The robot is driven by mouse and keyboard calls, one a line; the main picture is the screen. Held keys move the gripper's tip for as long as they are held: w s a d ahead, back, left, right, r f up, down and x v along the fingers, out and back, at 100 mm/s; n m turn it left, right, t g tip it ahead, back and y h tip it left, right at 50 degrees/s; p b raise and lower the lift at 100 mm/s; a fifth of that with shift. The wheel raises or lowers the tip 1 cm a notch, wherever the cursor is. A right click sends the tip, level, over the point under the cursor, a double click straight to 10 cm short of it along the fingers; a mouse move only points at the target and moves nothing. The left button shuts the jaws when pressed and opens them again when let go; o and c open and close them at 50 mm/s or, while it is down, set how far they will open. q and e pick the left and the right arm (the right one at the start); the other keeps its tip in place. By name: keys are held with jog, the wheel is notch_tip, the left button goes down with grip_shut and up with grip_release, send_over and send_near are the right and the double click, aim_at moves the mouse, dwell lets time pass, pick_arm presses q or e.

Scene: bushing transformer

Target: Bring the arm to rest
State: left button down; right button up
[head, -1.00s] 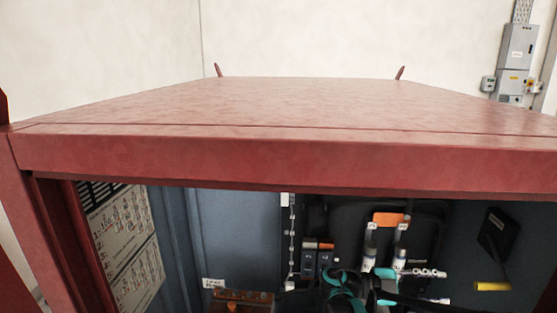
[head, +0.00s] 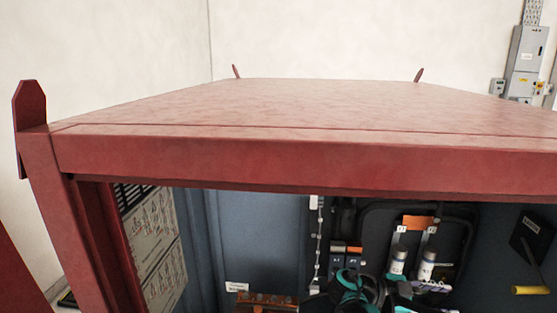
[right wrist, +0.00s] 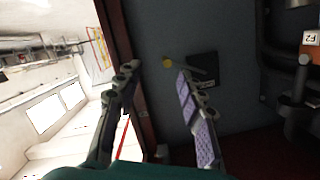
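My right gripper shows in the right wrist view (right wrist: 158,72) with its two fingers well apart and nothing between them. One finger has a purple ridged pad that faces the camera. In the head view my black and teal arm is at the bottom edge, in front of the cabinet opening. A purple finger pad of my right gripper (head: 432,286) shows just below the white fuse-like cylinders (head: 427,264); whether it touches them I cannot tell. My left gripper is not in view.
A red cabinet (head: 270,158) with an open front fills the head view. Its upright post (head: 62,215) stands at the left. Inside are an orange block (head: 418,222), a yellow-ended handle (head: 530,290) and a label plate (head: 155,245). A grey box (head: 524,50) hangs on the wall behind.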

jog(key=s+a+f+n+t+y, duration=0.2)
jog(key=s+a+f+n+y, duration=0.2)
jog(key=a+n, duration=0.3)
jog(key=s+a+f+n+t+y+b, duration=0.1)
jog(key=s+a+f+n+t+y, duration=0.2)
jog(key=s+a+f+n+y, duration=0.1)
jog(key=s+a+f+n+t+y+b, duration=0.1)
jog(key=s+a+f+n+y, duration=0.3)
jog(key=a+n, duration=0.6)
jog(key=s+n+t+y, duration=0.1)
jog(key=s+n+y, duration=0.1)
jog(key=y, duration=0.1)
jog(key=shift+f+y, duration=0.15)
jog(key=shift+y, duration=0.25)
jog(key=shift+a, duration=0.1)
jog(key=shift+c, duration=0.2)
jog(key=shift+s, duration=0.1)
jog(key=shift+c, duration=0.4)
